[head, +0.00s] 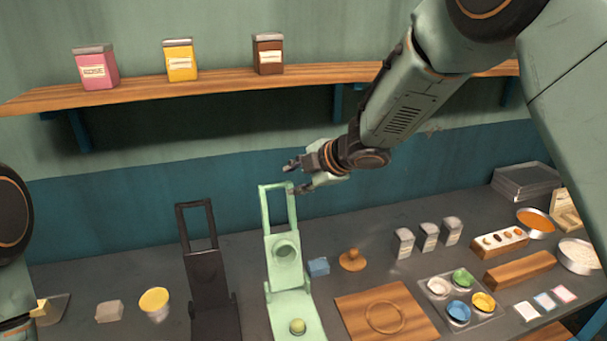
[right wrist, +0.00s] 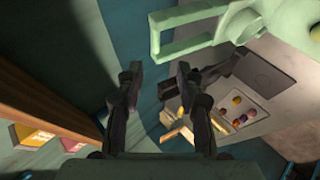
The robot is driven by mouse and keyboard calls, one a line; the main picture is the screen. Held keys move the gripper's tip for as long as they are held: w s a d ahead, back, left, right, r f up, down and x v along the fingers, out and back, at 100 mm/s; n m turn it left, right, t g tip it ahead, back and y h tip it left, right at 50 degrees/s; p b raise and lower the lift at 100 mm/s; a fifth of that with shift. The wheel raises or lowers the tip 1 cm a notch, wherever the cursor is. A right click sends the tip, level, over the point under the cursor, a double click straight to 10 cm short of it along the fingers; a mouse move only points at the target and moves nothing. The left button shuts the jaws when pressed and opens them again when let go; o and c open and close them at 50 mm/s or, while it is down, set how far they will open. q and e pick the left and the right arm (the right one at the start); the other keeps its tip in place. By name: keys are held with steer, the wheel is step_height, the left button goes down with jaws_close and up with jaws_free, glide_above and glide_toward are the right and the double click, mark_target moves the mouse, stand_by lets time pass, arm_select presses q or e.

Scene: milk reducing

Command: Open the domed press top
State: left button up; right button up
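The light green domed press (head: 285,258) stands on the counter in the middle of the head view. Its top is swung up, with a looped handle (head: 265,208) at the upper end and a round cup (head: 286,250) on its face. A small pale green dome (head: 298,326) sits on the base below. My right gripper (head: 297,177) is open and empty, just above and beside the handle's upper right corner. In the right wrist view, the handle (right wrist: 187,48) lies beyond the parted fingers, to the upper right; contact is not visible. My left gripper is out of view.
A black press (head: 208,275) with a raised handle stands left of the green one. A wooden board (head: 350,305), a blue block (head: 318,267) and a wooden knob (head: 353,262) lie to the right. A shelf (head: 200,88) with tins crosses the wall above.

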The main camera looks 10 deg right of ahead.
steer(key=shift+v, duration=1.5)
steer(key=x, duration=1.2)
steer(key=shift+f, duration=0.25)
steer(key=shift+w, duration=0.1)
